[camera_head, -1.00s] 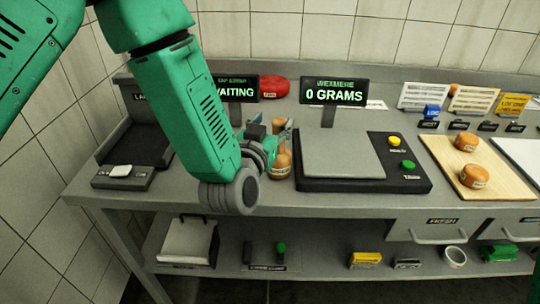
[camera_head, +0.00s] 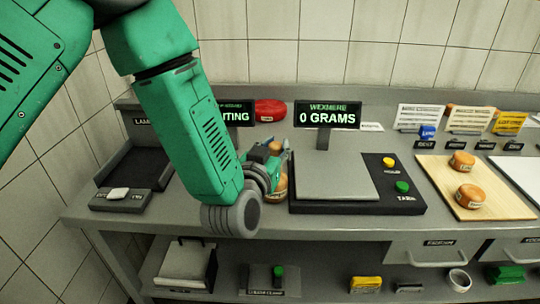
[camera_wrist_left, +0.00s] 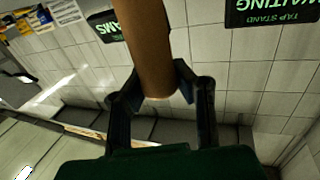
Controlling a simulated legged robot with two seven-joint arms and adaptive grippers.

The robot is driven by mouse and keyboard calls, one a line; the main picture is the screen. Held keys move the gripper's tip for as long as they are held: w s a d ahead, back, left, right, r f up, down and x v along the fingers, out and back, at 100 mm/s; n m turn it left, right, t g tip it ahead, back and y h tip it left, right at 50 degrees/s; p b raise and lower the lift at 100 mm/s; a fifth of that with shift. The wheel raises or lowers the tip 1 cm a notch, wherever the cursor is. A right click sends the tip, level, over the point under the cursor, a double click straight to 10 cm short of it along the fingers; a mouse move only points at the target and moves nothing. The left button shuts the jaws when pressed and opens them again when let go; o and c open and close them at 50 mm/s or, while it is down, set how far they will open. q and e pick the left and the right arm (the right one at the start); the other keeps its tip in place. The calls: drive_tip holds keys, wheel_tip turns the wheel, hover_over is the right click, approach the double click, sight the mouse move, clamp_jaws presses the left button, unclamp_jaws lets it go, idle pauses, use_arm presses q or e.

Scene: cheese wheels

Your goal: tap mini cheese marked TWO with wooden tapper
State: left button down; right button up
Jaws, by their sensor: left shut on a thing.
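My left gripper (camera_head: 277,163) is at the tap stand area, left of the scale. In the left wrist view it (camera_wrist_left: 150,88) is shut on a brown wooden cylinder, the wooden tapper (camera_wrist_left: 147,45). An orange mini cheese (camera_head: 281,188) shows partly behind and beside the gripper; its marking cannot be read, and I cannot tell whether the tapper touches it. Two more orange mini cheeses, a rear one (camera_head: 462,160) and a front one (camera_head: 470,196), sit on the wooden board (camera_head: 440,180); their labels are too small to read. My right gripper is not in view.
The tap stand display (camera_head: 237,115), partly hidden by my arm, reads WAITING. The scale (camera_head: 335,178) is empty, its display (camera_head: 327,115) at 0 GRAMS. A red object (camera_head: 270,110) lies behind. A dark tray unit (camera_head: 135,160) stands left.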

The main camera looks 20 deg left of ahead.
use_arm(q)
wheel_tip(320, 180, up, 6)
drive_tip(key=shift+r+p, duration=0.15)
drive_tip(key=shift+p, duration=0.15)
drive_tip(key=w+a+r+p, duration=0.1)
drive_tip(key=a+r+p, duration=0.6)
drive_tip(key=a+p, duration=0.25)
drive_tip(key=a+f, duration=0.5)
drive_tip(key=shift+s+f, duration=0.15)
drive_tip(key=shift+s, duration=0.3)
